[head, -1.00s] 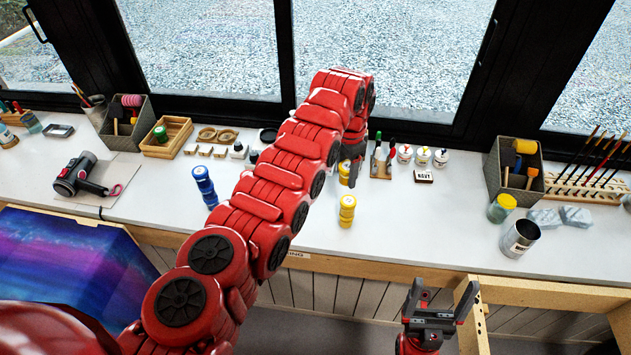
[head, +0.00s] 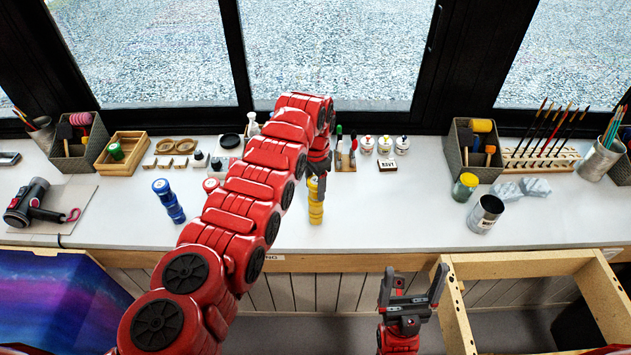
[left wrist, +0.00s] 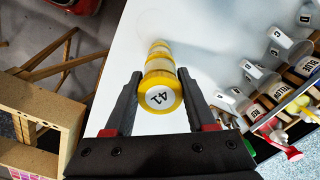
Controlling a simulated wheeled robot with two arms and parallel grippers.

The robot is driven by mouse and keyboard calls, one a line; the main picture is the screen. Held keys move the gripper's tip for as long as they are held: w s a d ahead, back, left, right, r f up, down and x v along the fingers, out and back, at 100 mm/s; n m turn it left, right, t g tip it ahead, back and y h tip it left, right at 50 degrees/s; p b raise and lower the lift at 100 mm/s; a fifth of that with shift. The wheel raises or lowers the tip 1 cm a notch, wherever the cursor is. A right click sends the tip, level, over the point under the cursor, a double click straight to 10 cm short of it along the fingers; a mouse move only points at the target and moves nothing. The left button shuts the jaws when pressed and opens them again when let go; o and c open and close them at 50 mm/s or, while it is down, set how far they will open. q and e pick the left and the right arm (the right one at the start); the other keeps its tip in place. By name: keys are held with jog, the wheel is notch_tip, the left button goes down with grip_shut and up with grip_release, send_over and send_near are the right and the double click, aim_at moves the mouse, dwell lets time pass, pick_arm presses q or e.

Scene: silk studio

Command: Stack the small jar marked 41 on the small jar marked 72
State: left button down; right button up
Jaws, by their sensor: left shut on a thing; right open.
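The small jar marked 41 (left wrist: 160,97) has a yellow body and a pale lid. It sits between the fingers of my left gripper (left wrist: 158,95), which is shut on it. In the head view my left gripper (head: 318,172) points down over a column of yellow jars (head: 315,212) near the counter's front edge. The held jar lines up with the jars below; I cannot tell whether it touches them. The 72 mark is not readable in any view. My right gripper (head: 407,292) is open and empty, in front of the counter.
A stack of blue jars (head: 168,201) stands to the left on the white counter (head: 375,215). A metal can (head: 485,213) and a yellow-lidded jar (head: 465,187) stand to the right. Small bottles and a label block (head: 387,165) are behind. The counter between is clear.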

pick_arm(q)
jog(key=shift+f+b, duration=0.55)
dwell(0.4)
jog(key=shift+c, duration=0.7)
grip_release()
